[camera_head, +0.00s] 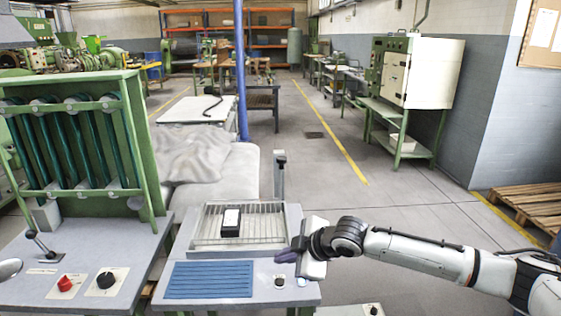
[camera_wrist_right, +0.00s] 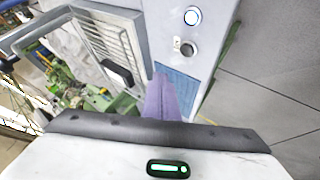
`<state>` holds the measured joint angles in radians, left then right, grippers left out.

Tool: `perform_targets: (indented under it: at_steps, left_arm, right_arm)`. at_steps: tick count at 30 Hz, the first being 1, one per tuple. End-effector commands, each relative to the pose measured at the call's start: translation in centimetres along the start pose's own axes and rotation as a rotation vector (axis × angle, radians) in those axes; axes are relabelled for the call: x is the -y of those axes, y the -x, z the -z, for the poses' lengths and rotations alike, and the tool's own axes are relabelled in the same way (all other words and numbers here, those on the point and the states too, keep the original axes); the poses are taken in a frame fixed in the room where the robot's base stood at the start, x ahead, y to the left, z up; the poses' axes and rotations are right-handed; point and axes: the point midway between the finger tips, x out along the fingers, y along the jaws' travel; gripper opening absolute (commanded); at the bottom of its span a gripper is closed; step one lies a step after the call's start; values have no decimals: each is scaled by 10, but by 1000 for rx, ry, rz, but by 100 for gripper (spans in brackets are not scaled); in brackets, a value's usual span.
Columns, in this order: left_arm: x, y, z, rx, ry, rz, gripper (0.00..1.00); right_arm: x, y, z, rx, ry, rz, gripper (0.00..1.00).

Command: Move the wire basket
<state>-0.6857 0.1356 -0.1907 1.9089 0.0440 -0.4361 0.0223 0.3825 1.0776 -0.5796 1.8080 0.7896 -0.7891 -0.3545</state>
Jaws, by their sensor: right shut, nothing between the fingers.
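The wire basket (camera_head: 268,226) is a shallow metal wire tray near the back of a grey console top. It also shows at the upper left of the right wrist view (camera_wrist_right: 108,38). A black box with a white label (camera_head: 231,222) sits in it, also seen in the wrist view (camera_wrist_right: 117,73). My right gripper (camera_head: 285,256) is shut and empty, near the basket's front right corner, its purplish fingers pointing left. My left gripper is not in view.
A blue ribbed mat (camera_head: 212,280) lies in front of the basket. A round knob (camera_head: 279,281) is beside it, and a lever (camera_head: 280,175) stands behind the right corner. A green machine (camera_head: 148,150) stands at left.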

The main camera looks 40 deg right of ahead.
Motion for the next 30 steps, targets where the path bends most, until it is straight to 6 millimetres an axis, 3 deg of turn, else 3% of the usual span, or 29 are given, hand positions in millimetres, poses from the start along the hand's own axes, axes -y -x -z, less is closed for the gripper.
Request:
perform_targets:
  at_steps: [4, 7, 11, 12, 15, 18, 24, 30]
  left_arm:
    - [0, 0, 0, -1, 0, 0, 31]
    - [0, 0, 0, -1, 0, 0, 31]
    - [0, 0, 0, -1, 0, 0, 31]
    - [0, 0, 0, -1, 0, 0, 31]
    - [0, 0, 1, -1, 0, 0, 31]
    - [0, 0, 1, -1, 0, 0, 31]
    - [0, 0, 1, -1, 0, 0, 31]
    - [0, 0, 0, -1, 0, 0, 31]
  right_arm:
    - [10, -2, 2, -1, -2, 13, 0]
    - [42, -7, 7, 0, -12, 53, 0]
    - [116, -9, 19, 6, -51, 136, 0]
    - [144, -7, 23, 12, -78, 163, 0]
    - [202, 8, 27, 45, -164, 209, 0]
    - [242, 28, 24, 98, -270, 227, 0]
    - [286, 64, 0, 220, -480, 218, 0]
    - [320, 82, -34, 320, -682, 179, 0]
